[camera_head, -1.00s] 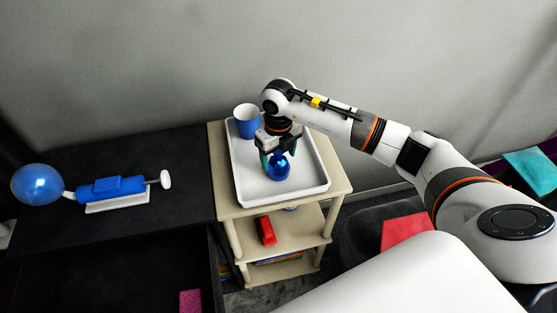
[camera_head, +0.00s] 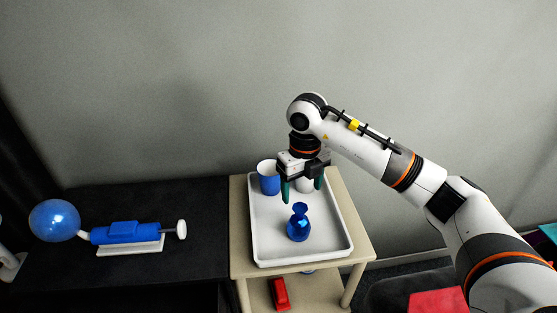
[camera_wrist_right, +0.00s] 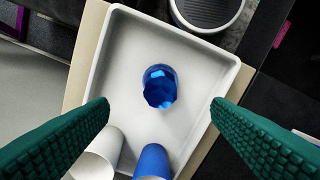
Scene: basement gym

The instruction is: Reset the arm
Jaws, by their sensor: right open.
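My right gripper (camera_head: 302,190) is open and empty above the white tray, with its green fingers spread and pointing down. In the right wrist view the two fingers (camera_wrist_right: 160,112) stand wide apart with nothing between them that they touch. A blue vase-like bottle (camera_head: 298,224) stands upright in the tray, in front of and below the gripper. It also shows in the right wrist view (camera_wrist_right: 159,86), apart from the fingers. My left gripper is not in view.
The white tray (camera_head: 262,246) sits on a beige cart (camera_head: 239,262). A blue cup (camera_head: 268,180) and a white cup (camera_head: 304,185) stand at its back. A blue balloon (camera_head: 55,220) and blue pump (camera_head: 125,233) are on the black surface at left. The grey wall stands behind.

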